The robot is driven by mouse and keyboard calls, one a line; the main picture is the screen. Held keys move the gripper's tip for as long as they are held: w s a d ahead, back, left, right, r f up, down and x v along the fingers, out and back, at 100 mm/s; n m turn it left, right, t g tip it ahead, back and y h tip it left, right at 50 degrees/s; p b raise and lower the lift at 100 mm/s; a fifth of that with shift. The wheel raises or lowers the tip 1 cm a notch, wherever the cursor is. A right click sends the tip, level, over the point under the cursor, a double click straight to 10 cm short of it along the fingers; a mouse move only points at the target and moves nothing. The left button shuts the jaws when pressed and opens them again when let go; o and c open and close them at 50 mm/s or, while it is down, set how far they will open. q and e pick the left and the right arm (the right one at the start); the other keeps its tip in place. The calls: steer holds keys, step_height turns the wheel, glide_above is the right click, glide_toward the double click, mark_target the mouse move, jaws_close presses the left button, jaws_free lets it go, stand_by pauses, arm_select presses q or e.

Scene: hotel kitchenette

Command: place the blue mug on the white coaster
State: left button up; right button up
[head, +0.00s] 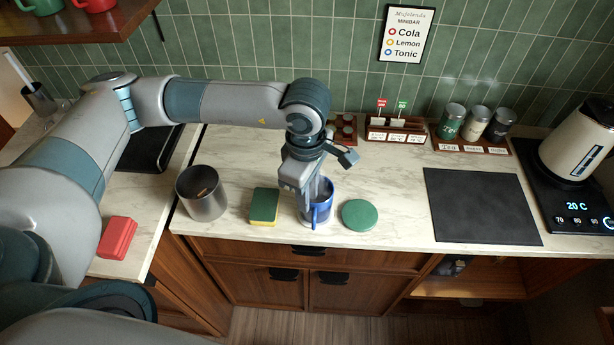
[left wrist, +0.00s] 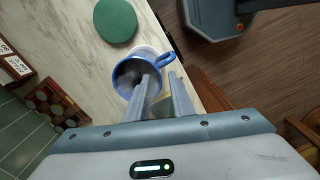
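The blue mug (head: 326,207) stands upright near the counter's front edge, its handle towards the front. It also shows in the left wrist view (left wrist: 121,71). A pale rim of what looks like the white coaster (left wrist: 146,49) shows beside and below the mug; most of it is hidden, and I cannot tell whether the mug rests fully on it. My left gripper (head: 312,205) is down at the mug. In the left wrist view its fingers (left wrist: 163,76) are apart, one over the mug's mouth and one outside its wall, with a gap between them. My right gripper is not in view.
A green round coaster (head: 360,215) lies right of the mug, a sponge (head: 264,206) left of it. A metal canister (head: 202,193) stands farther left. A dark mat (head: 482,206) and a kettle (head: 578,143) are at the right. A small rack (head: 396,131) stands behind.

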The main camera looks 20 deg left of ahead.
arm_select(q)
step_height(320, 180, up, 7)
steer(key=b, duration=0.2)
steer(key=shift+f+b, duration=0.2)
steer(key=shift+b, duration=0.15)
steer(key=shift+r, duration=0.55)
